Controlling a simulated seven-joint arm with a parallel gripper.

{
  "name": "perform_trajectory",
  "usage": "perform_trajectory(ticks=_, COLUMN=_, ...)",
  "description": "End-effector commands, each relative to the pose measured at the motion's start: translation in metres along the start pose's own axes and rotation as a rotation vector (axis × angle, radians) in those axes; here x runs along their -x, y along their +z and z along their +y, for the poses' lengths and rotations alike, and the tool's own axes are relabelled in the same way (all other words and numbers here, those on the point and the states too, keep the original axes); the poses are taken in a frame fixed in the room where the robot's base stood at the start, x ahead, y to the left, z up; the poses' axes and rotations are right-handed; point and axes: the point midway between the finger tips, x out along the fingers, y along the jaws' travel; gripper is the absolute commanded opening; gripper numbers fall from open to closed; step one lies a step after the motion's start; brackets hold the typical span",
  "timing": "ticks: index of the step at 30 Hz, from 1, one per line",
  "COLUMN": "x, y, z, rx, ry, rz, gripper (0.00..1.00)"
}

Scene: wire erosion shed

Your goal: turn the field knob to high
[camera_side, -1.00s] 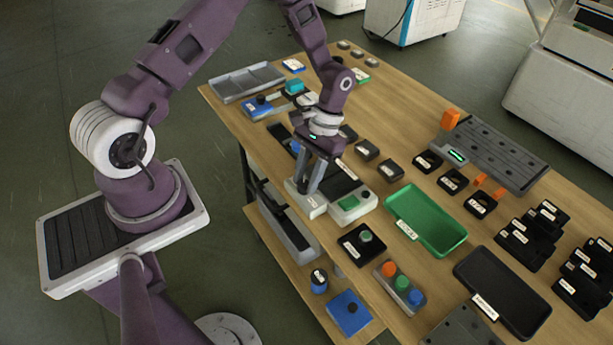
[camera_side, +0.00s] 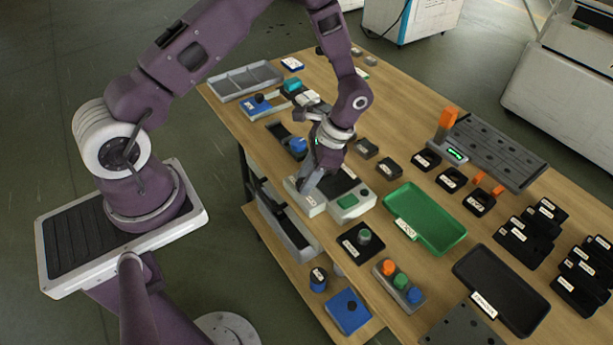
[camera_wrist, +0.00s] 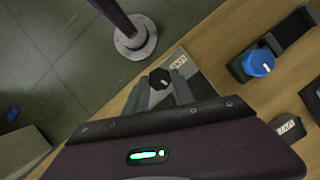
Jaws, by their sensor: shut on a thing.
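A black knob (camera_wrist: 160,77) with a small white mark sits between the fingertips of my gripper (camera_wrist: 161,84) in the wrist view. My gripper is shut on it. The knob belongs to a light grey box with a white label (camera_wrist: 178,63), whose print I cannot read for certain. In the side view my gripper (camera_side: 305,188) reaches down, tilted, onto that grey box (camera_side: 314,208) at the table's near left edge. The fingers hide the knob there. I cannot read a high mark.
A blue knob (camera_wrist: 260,63) on a dark base stands to the right in the wrist view. A unit with a green button (camera_side: 348,201) stands close beside the box. A green tray (camera_side: 425,218) and several black holders lie farther right.

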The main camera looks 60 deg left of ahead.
Motion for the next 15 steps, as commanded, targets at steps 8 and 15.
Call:
perform_trajectory(ticks=8, x=0.0007, y=0.0, z=0.0002, rx=-0.042, ry=-0.018, rz=0.001, gripper=0.0)
perform_trajectory(ticks=15, x=0.0007, y=0.0, z=0.0002, rx=-0.045, ry=-0.02, rz=0.001, gripper=0.0)
